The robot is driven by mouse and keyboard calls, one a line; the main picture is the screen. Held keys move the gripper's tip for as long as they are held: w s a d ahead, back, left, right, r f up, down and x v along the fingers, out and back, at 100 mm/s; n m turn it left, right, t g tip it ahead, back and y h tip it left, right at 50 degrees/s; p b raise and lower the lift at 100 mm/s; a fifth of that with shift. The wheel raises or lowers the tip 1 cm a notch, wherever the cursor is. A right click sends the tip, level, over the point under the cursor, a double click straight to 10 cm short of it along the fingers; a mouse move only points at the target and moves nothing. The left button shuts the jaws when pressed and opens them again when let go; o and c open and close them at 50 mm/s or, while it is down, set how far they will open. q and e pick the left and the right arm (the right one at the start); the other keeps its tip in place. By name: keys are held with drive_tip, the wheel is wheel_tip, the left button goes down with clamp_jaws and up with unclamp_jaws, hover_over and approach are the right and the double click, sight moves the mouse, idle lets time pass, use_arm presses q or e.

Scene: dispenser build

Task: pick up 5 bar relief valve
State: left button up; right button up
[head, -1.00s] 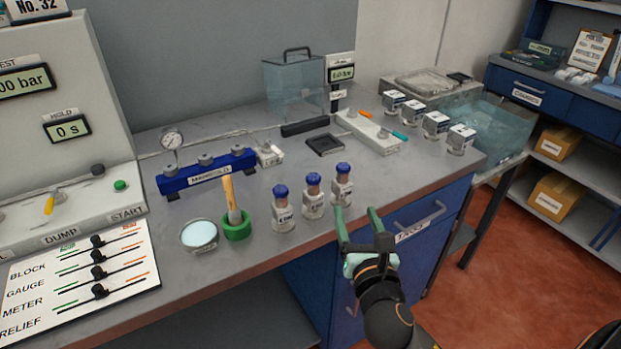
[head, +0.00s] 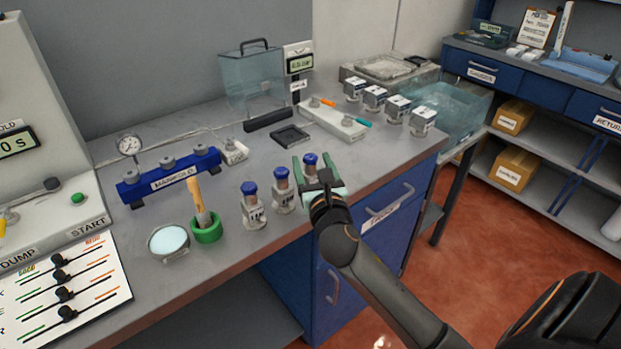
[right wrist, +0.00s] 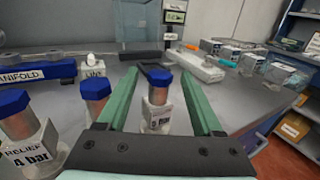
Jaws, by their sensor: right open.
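Three relief valves with blue caps stand upright in a row near the bench's front edge: a left one (head: 254,206), a middle one (head: 283,191) and a right one (head: 310,162). In the right wrist view the nearest, left valve (right wrist: 28,140) reads "RELIEF 4 bar". The right valve's label (right wrist: 157,119) is too small to read surely. My right gripper (head: 312,168) is open, its green fingers on either side of the right valve. The gripper partly hides that valve in the head view. My left gripper is not in view.
The middle valve (right wrist: 95,100) stands close left of my fingers. A blue manifold (head: 170,176), a green cup (head: 206,229) with a wooden-handled tool and a round dish (head: 168,242) are further left. Behind lie a dark tray (head: 291,135) and several boxed gauges.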

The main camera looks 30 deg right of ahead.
drive_tip(key=shift+x, duration=1.25)
clamp_jaws()
idle(0.4)
